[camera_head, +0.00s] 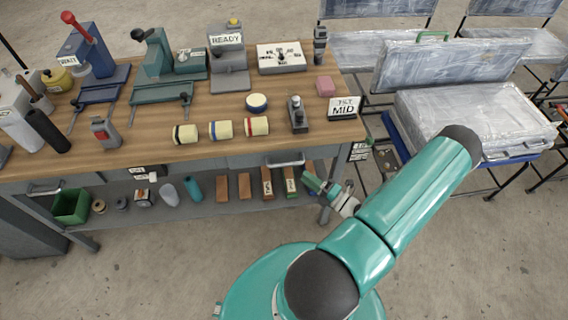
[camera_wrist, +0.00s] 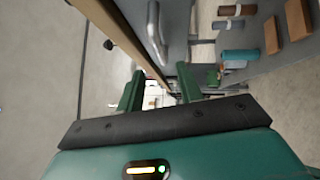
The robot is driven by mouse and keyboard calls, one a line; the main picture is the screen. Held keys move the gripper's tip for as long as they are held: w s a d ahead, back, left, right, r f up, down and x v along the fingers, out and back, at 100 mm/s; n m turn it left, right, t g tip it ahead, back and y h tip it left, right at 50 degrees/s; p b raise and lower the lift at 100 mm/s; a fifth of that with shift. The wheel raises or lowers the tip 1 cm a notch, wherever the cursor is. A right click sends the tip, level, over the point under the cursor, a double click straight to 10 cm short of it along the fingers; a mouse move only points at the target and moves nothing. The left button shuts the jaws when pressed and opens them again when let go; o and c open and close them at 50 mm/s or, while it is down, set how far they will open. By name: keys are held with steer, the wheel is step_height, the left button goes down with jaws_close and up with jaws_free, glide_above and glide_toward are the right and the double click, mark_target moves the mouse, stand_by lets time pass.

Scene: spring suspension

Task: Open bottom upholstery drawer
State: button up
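A grey drawer front with a metal bar handle (camera_head: 285,160) is under the right part of the workbench top. Another bar handle (camera_head: 45,188) is at the bench's left end. Both fronts look shut; I cannot tell which is the upholstery drawer. My gripper (camera_head: 314,184) is low at the bench's right front, just right of and below the nearer handle. In the wrist view my gripper (camera_wrist: 160,72) has its two green fingers apart with nothing seen held. A bar handle (camera_wrist: 155,35) shows beyond the fingertips, apart from them.
The lower shelf (camera_head: 225,205) holds wooden blocks, a teal roll (camera_head: 193,189) and a green bin (camera_head: 71,206). Tools and rolls cover the wooden top (camera_head: 190,155). Chairs and a wrapped case (camera_head: 470,115) stand at right. The floor in front is clear.

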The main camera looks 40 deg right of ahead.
mark_target(287, 163)
steer(key=x, duration=0.9)
steer(key=shift+w, duration=0.25)
jaws_close()
